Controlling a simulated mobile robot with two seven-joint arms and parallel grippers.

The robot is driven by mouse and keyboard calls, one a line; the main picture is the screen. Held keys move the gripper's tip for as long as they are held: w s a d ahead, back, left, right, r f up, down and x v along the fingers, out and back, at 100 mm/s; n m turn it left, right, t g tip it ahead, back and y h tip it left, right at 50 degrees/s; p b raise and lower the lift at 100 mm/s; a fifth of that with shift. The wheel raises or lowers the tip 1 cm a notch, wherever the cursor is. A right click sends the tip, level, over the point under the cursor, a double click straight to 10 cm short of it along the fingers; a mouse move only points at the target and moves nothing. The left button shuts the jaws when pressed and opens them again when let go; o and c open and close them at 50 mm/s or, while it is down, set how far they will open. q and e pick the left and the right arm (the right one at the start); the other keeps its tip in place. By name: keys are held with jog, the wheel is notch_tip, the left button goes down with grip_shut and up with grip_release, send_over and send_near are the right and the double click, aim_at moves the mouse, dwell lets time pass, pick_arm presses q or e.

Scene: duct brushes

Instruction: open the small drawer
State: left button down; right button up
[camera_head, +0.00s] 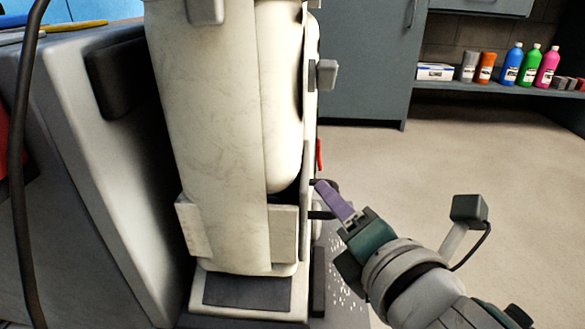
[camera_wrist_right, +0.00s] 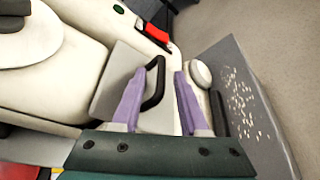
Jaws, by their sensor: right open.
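The small drawer shows in the right wrist view as a pale grey front (camera_wrist_right: 112,78) with a curved black handle (camera_wrist_right: 155,85). It looks closed, with its front near the cream body of the machine. My right gripper (camera_wrist_right: 159,75) is open, with its two purple fingers on either side of the handle in that view. The handle lies closer to the left finger; I cannot tell if they touch. In the head view the right gripper (camera_head: 322,186) is at the machine's right side, where the drawer front is turned away. My left gripper is not in view.
The tall cream machine (camera_head: 215,120) fills the middle of the head view. A red-handled thing (camera_wrist_right: 153,34) is near the drawer. A speckled grey plate (camera_wrist_right: 243,100) and a round white knob (camera_wrist_right: 201,73) are on the right. Open floor (camera_head: 450,170) lies beyond.

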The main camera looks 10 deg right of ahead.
jog(key=shift+w+f, duration=0.1)
jog(key=shift+w, duration=0.15)
grip_shut()
jog(key=shift+f, duration=0.1)
dwell(1.2)
